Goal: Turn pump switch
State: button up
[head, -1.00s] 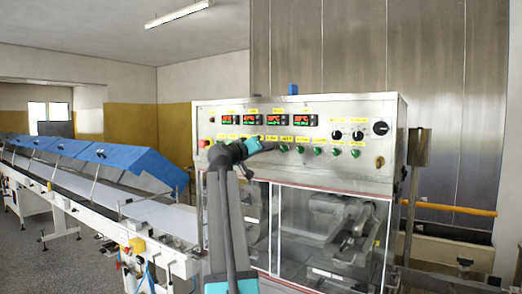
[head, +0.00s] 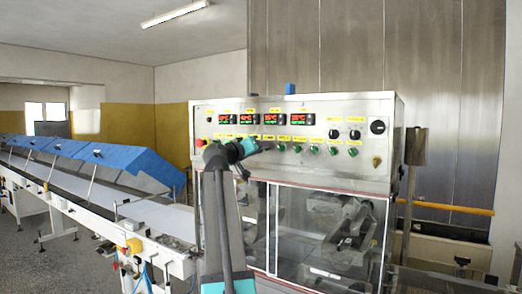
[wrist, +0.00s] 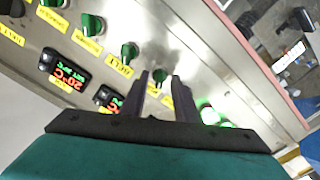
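A steel control panel (head: 350,175) carries a row of green rotary switches with yellow labels. My gripper (head: 268,147) is at this row, left of the middle of the panel, and hides part of it. In the wrist view, the two dark fingers of my gripper (wrist: 161,80) are apart, with a small green switch (wrist: 160,76) between their tips. I cannot tell whether they touch it. Its label is partly hidden, so I cannot read whether it is the pump switch. Another green switch (wrist: 128,50) labelled like "BELT" is beside it, and a lit green one (wrist: 208,115) is on the other side.
Red and green temperature displays (head: 272,118) sit above the switches. Black knobs (head: 355,134) are at the panel's right. Clear guards (head: 325,225) cover machinery below. A conveyor (head: 90,190) with blue covers (head: 125,163) runs along the left. Floor at the far left is clear.

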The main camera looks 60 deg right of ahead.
jog(key=a+b, duration=0.3)
jog(key=a, duration=1)
jog(key=shift+b, duration=0.3)
jog(key=shift+w+f, duration=0.1)
